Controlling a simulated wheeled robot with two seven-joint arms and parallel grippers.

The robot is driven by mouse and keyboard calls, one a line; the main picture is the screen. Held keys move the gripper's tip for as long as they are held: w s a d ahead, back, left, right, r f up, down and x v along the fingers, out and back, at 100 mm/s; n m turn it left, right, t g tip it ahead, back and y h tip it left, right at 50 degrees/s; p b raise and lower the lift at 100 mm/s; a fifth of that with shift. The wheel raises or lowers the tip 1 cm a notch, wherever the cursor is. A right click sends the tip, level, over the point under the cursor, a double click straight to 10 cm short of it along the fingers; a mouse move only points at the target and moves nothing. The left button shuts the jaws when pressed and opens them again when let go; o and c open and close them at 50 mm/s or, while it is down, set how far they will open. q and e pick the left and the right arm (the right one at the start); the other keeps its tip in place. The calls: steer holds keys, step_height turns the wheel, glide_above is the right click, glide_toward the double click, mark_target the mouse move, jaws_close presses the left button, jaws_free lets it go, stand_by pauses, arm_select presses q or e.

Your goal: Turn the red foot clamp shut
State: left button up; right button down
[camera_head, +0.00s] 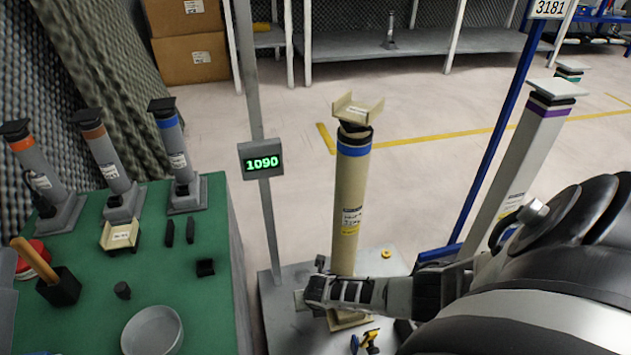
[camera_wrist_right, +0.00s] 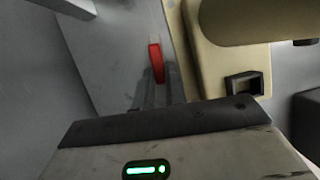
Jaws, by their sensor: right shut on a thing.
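The red foot clamp (camera_wrist_right: 156,62) shows as a short red bar in the right wrist view, beside the tan foot (camera_wrist_right: 215,60) of a column. My right gripper (camera_wrist_right: 160,92) is shut on it, with the fingers partly hidden behind the dark edge of the gripper body. In the head view my right gripper (camera_head: 306,297) reaches in from the right, low in front of the upright tan column (camera_head: 350,200), and hides the clamp. My left gripper is in neither view.
The column stands on a grey platform (camera_head: 275,315) next to a post with a display (camera_head: 261,158) reading 1090. A yellow and blue tool (camera_head: 366,341) lies near the gripper. A green table (camera_head: 215,260) with several grey columns is at left. A white column (camera_head: 520,150) stands at right.

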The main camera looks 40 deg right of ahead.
steer(key=m, duration=0.1)
steer(key=m+h, duration=0.1)
steer(key=m, duration=0.1)
steer(key=shift+w+a+g, duration=0.2)
steer(key=shift+a+g, duration=0.1)
steer(key=shift+g, duration=0.1)
steer(key=m, duration=0.2)
steer(key=shift+w+a+m+g+h, duration=0.1)
steer(key=shift+w+m+g+h, duration=0.1)
steer(key=shift+m+g+h, duration=0.15)
steer(key=m, duration=0.1)
steer(key=m+g, duration=0.1)
steer(key=m, duration=0.1)
steer(key=shift+w+b, duration=0.25)
steer(key=shift+b, duration=0.15)
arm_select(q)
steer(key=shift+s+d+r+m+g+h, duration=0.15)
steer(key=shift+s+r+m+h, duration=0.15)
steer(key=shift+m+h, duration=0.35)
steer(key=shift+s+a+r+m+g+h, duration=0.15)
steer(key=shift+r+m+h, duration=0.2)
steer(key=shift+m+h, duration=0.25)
arm_select(e)
steer(key=shift+w+a+m+g+h, duration=0.1)
steer(key=shift+m+g+h, duration=0.25)
steer(key=shift+m, duration=0.7)
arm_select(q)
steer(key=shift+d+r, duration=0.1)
arm_select(e)
steer(key=shift+m, duration=0.3)
